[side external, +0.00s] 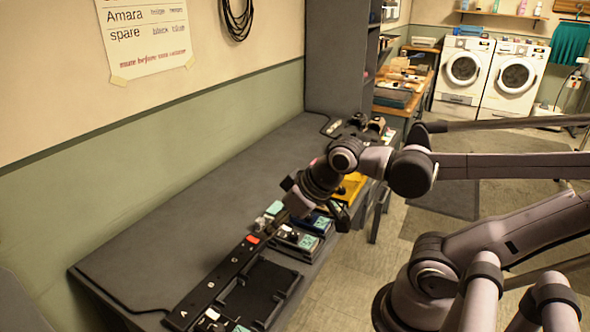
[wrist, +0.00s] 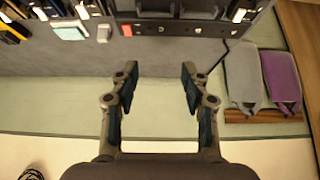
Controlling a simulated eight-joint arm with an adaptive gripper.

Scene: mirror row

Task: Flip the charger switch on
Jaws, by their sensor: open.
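The switch also shows in the wrist view (wrist: 127,30), at the top left of centre. Whether it is on or off cannot be told. My gripper (wrist: 158,76) is open and empty in the wrist view, its fingers well apart. The switch lies beyond the fingertips, slightly left of the left finger, with a gap between. In the side view my gripper (side external: 322,200) hangs over the bench by the devices, its fingertips partly hidden.
Several small devices with pale green tops (side external: 308,242) stand beside the strip, near the bench's front edge. A black dock (side external: 262,292) is at the near end. The grey bench (side external: 180,220) is clear toward the wall.

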